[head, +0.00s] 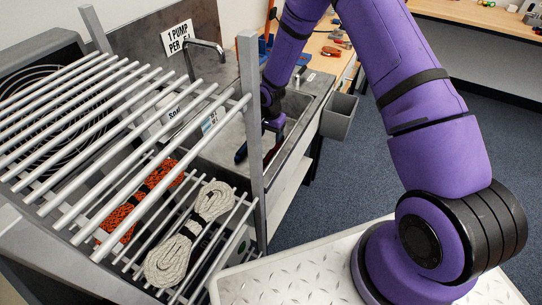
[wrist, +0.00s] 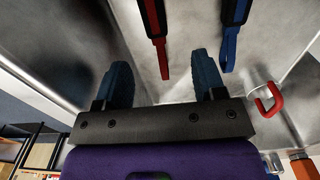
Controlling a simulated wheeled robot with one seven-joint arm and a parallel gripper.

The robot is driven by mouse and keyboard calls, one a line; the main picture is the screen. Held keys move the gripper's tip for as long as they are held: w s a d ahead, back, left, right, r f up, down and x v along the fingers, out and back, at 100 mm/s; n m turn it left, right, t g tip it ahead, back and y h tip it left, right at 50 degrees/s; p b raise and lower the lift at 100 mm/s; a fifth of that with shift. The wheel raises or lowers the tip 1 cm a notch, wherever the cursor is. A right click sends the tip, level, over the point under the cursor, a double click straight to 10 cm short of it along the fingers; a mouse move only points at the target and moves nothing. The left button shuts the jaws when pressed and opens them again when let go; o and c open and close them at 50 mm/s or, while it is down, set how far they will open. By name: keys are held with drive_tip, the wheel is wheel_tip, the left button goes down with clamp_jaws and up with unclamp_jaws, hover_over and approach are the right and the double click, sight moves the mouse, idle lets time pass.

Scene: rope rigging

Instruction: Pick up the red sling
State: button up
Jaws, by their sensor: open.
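The red sling (wrist: 155,28) is a dark strap with red edges in the wrist view. It comes down from the top edge, and its lower end shows in the gap between my fingertips. My gripper (wrist: 162,62) has two blue fingers spread apart, with nothing clamped between them. How far the sling is from the fingers in depth I cannot tell. A blue sling (wrist: 232,38) of the same kind lies to its right, beyond the right finger. In the head view my gripper (head: 258,138) is low over the sink, partly hidden behind a rack post; the red sling is not clear there.
A metal rack (head: 120,105) with bars stands left of my arm, its post (head: 250,110) close to the gripper. Orange rope (head: 135,208) and white rope (head: 190,235) lie on its lower shelf. A red hook (wrist: 268,97) is right of the gripper. A grey bin (head: 339,116) hangs at the counter.

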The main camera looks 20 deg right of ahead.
hover_over(272, 151)
drive_tip(key=f, duration=0.4)
drive_tip(key=shift+a+f, duration=0.15)
drive_tip(key=shift+a, duration=0.2)
drive_tip(key=shift+s+d+f, duration=0.1)
drive_tip(key=shift+d+f, duration=0.1)
drive_tip(key=shift+f, duration=1.15)
drive_tip(key=shift+s+d+f, duration=0.1)
drive_tip(key=shift+d+f, duration=0.05)
drive_tip(key=shift+f, duration=1.15)
drive_tip(key=c, duration=1)
drive_tip(key=shift+c, duration=0.2)
drive_tip(key=shift+w+r, duration=0.1)
